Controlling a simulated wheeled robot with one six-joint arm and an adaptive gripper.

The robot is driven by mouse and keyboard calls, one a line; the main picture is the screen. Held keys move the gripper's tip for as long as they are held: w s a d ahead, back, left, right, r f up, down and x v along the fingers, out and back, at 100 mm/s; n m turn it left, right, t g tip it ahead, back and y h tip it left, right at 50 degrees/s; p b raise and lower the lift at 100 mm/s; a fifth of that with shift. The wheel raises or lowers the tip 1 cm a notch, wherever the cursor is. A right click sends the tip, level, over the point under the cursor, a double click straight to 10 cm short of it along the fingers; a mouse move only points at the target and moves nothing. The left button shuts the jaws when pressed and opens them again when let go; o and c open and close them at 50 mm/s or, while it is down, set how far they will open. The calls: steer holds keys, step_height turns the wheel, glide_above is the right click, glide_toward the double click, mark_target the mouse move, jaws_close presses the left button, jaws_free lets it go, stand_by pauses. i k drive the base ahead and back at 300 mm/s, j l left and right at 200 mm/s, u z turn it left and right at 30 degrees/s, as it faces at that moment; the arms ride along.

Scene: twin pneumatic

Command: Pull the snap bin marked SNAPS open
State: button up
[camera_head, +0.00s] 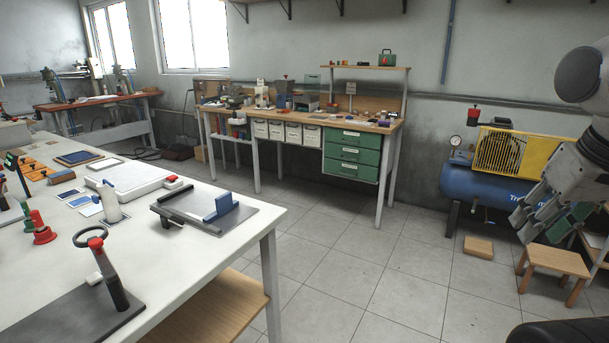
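A row of several white bins hangs under the top of the wooden workbench at the back, left of the green drawers. They include a left bin (260,129), a middle bin (293,133) and a right bin (311,136). All look pushed in. Their labels are too small to read, so I cannot tell which is marked SNAPS. My gripper (538,218) is at the right edge, pointing down and left in front of the compressor area, far from the bins. Its fingers overlap with green things behind, and I cannot tell whether they are open.
A green drawer unit (351,154) sits under the workbench (391,127), right of the bins. A white table (150,255) with tools fills the left foreground. A blue compressor (470,185) and a wooden stool (556,259) stand right. Tiled floor (340,250) between is clear.

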mark_target(294, 131)
steer(key=i, duration=2.35)
steer(key=i+u, duration=0.15)
steer(key=i, duration=0.3)
steer(key=i+l+u, duration=0.1)
steer(key=i, duration=0.3)
steer(key=i+l+u, duration=0.15)
steer(key=i, duration=0.3)
steer(key=i+l+u, duration=0.15)
steer(key=i, duration=0.25)
